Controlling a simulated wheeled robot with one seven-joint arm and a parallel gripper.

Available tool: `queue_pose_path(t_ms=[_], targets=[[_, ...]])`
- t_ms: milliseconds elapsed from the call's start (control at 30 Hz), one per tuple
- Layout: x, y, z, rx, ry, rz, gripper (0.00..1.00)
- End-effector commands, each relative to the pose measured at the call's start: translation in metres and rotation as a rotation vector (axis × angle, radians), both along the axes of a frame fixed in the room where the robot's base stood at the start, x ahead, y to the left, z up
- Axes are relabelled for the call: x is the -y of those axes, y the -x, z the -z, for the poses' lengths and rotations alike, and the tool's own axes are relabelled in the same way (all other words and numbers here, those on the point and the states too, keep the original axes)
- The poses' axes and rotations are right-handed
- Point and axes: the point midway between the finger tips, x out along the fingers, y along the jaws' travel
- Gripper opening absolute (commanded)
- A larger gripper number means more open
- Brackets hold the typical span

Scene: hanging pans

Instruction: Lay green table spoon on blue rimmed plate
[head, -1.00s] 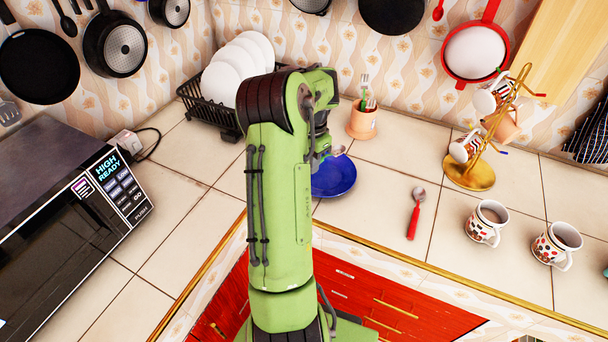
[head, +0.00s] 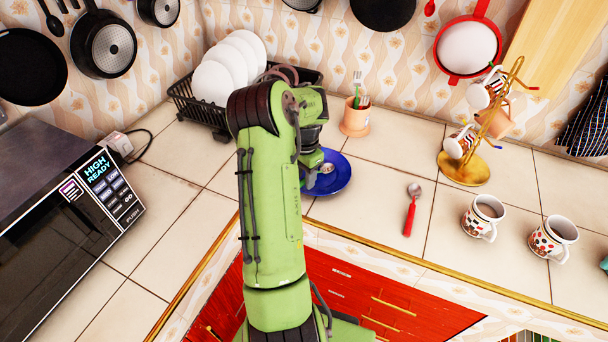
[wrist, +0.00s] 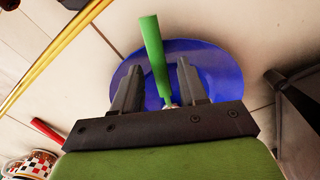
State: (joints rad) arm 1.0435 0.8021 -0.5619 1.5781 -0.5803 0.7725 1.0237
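The blue rimmed plate (head: 341,177) lies on the counter, partly hidden behind my arm. It also shows in the wrist view (wrist: 220,66). The green table spoon (wrist: 153,58) is between my fingers, over the plate, its green handle reaching past the rim in that view. Its metal bowl (head: 327,168) shows over the plate in the head view. My gripper (wrist: 159,66) is low over the plate, its two fingers apart with a gap on both sides of the spoon. I cannot tell whether the spoon fully rests on the plate.
A red-handled spoon (head: 411,210) lies right of the plate. Two mugs (head: 484,217) and a mug tree (head: 466,167) stand farther right. A utensil cup (head: 355,119) and a dish rack (head: 195,108) stand behind. A microwave (head: 60,225) is at left.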

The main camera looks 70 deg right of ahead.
Motion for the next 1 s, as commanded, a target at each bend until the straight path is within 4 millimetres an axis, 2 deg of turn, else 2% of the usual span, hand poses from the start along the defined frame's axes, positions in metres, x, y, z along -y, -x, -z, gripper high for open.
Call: queue_pose_path(t_ms=[167, 267, 367, 600, 700, 800, 1000], targets=[[0.000, 0.000, -0.001, 0.000, 0.000, 0.000, 0.42], [0.000, -0.001, -0.010, 0.001, 0.002, -0.001, 0.42], [0.001, 0.000, -0.031, 0.003, 0.005, 0.000, 0.42], [0.002, 0.001, -0.097, 0.002, 0.005, -0.001, 0.42], [0.002, 0.001, -0.115, 0.002, 0.002, 0.000, 0.42], [0.002, 0.001, -0.124, 0.002, 0.001, 0.000, 0.42], [0.002, 0.001, -0.126, 0.000, -0.001, 0.000, 0.42]])
